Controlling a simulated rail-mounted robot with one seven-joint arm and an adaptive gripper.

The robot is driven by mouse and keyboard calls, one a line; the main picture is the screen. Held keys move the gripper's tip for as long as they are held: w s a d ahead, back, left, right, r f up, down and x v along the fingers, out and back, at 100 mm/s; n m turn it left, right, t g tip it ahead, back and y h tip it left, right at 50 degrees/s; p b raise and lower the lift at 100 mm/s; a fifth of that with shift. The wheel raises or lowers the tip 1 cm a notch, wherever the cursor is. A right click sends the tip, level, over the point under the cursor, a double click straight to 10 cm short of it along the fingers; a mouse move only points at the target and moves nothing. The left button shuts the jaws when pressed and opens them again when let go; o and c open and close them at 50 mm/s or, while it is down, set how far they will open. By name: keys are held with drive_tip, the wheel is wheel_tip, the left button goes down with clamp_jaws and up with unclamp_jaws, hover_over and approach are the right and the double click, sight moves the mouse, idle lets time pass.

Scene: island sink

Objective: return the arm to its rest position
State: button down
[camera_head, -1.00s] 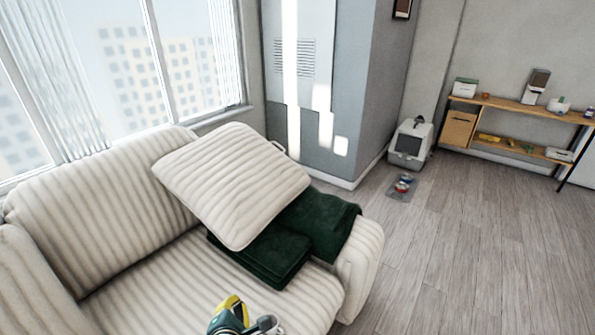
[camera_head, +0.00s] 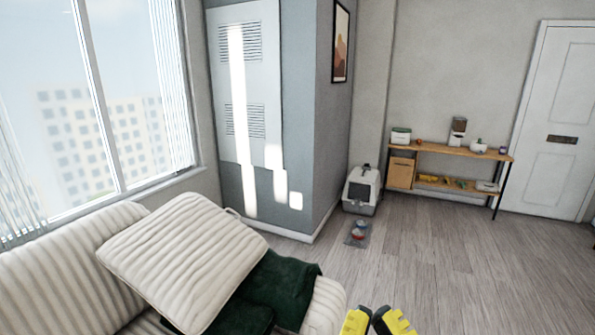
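My gripper (camera_head: 376,318) shows at the bottom edge of the head view, right of centre. Its two yellow finger parts lean toward each other at the top, with dark parts between them. I cannot tell whether the tips touch. No object shows in it. The rest of my arm is below the picture. The gripper appears in front of the floor, just right of the sofa's arm.
A striped cream sofa (camera_head: 55,262) stands at the left, with a cushion (camera_head: 185,258) and a dark green blanket (camera_head: 290,280). A litter box (camera_head: 361,190), a floor mat with bowls (camera_head: 358,235) and a wooden shelf (camera_head: 450,150) stand farther back. The right floor is clear.

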wheel_tip(320, 180, up, 38)
drive_tip(key=p, duration=3.5)
